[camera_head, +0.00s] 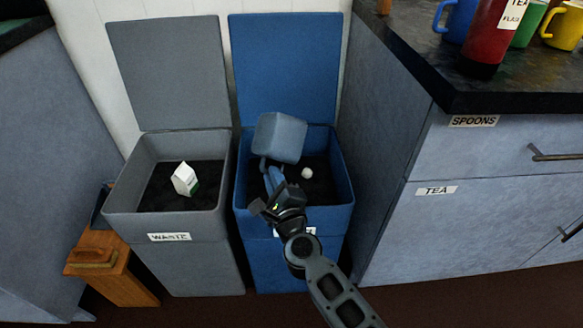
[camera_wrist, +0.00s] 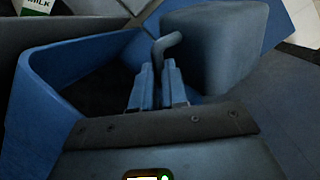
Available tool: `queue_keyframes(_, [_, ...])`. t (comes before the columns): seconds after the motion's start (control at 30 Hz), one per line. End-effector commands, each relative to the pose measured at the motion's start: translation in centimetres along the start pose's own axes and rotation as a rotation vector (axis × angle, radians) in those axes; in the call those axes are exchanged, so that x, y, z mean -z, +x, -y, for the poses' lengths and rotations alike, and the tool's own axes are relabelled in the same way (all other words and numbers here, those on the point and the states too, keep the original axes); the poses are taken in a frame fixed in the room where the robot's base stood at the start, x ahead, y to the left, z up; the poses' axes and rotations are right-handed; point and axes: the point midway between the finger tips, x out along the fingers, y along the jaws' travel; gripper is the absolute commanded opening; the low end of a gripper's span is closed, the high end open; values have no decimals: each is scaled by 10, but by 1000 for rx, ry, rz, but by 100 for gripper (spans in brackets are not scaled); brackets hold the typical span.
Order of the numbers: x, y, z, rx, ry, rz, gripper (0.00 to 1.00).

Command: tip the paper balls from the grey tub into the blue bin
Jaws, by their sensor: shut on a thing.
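The grey tub (camera_head: 280,137) is held over the blue bin (camera_head: 347,195), in the middle of the head view. It looks tilted, its closed faces show, and its opening is hidden. My gripper (camera_head: 272,178) is shut on the tub's handle; in the wrist view my gripper (camera_wrist: 158,84) has its fingers together at the handle (camera_wrist: 165,42), beside the tub (camera_wrist: 215,45). One white paper ball (camera_head: 307,173) lies on the dark inside of the blue bin, right of my gripper. I cannot tell whether balls are still in the tub.
A grey bin (camera_head: 215,220) labelled WASTE, with a milk carton (camera_head: 185,179) in it, stands left of the blue bin. Both lids are raised against the wall. A wooden stool (camera_head: 110,265) stands at far left. A counter (camera_head: 455,90) with mugs and a red canister (camera_head: 488,40) is on the right.

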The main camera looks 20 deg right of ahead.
Motion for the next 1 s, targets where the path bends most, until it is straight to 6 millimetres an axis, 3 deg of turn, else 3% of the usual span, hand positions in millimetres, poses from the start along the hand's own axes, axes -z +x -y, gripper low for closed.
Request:
queue_keyframes(0.8, [-41, 0, 62, 0, 0, 0, 0])
queue_keyframes(1.0, [-44, 0, 66, 0, 0, 0, 0])
